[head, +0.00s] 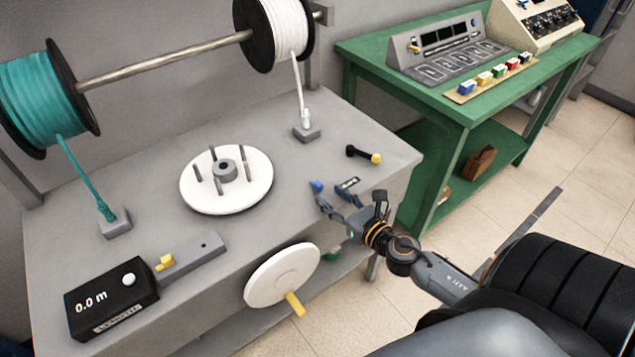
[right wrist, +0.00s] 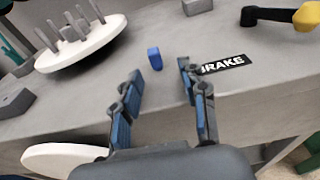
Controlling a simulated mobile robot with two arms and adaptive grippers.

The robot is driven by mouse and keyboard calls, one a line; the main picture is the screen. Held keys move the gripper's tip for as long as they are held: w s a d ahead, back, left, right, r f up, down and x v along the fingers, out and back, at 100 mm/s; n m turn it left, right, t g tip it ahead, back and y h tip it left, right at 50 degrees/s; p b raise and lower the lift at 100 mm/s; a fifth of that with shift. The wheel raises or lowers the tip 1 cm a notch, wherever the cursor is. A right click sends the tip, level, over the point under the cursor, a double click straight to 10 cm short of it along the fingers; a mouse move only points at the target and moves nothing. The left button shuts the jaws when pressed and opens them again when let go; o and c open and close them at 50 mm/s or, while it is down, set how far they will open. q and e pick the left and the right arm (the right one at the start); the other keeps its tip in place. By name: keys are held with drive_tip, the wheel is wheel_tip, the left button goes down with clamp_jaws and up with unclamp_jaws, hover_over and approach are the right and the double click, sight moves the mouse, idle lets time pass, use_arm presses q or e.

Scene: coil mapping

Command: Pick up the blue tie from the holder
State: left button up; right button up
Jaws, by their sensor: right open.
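My right gripper (head: 329,197) is open and empty over the front right part of the grey bench. A small blue piece (head: 316,186) is on the bench just beyond its fingertips. In the right wrist view the blue piece (right wrist: 155,58) shows ahead, in the gap between the open fingers (right wrist: 160,85), not touching them. A tan strip holder (head: 495,77) on the green table carries several coloured pieces, with a blue one (head: 467,87) at its left end. The gripper is well away from this holder. I cannot tell for sure which blue piece is the tie. My left gripper is not in view.
The grey bench (head: 330,140) bears a white disc with pegs (head: 258,192), a black-and-yellow brake lever (head: 362,153) and a black length meter (head: 110,298). Teal (head: 40,95) and white (head: 272,30) spools hang above. A white handwheel (head: 282,272) sits at the front.

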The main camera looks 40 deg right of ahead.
sight(321, 188)
drive_tip(key=w, duration=0.1)
drive_tip(key=w+p, duration=0.1)
drive_tip(key=w, duration=0.3)
drive_tip(key=shift+w+a, duration=0.1)
drive_tip(key=shift+a, duration=0.25)
drive_tip(key=shift+w+f, duration=0.15)
drive_tip(key=shift+w, duration=0.15)
clamp_jaws()
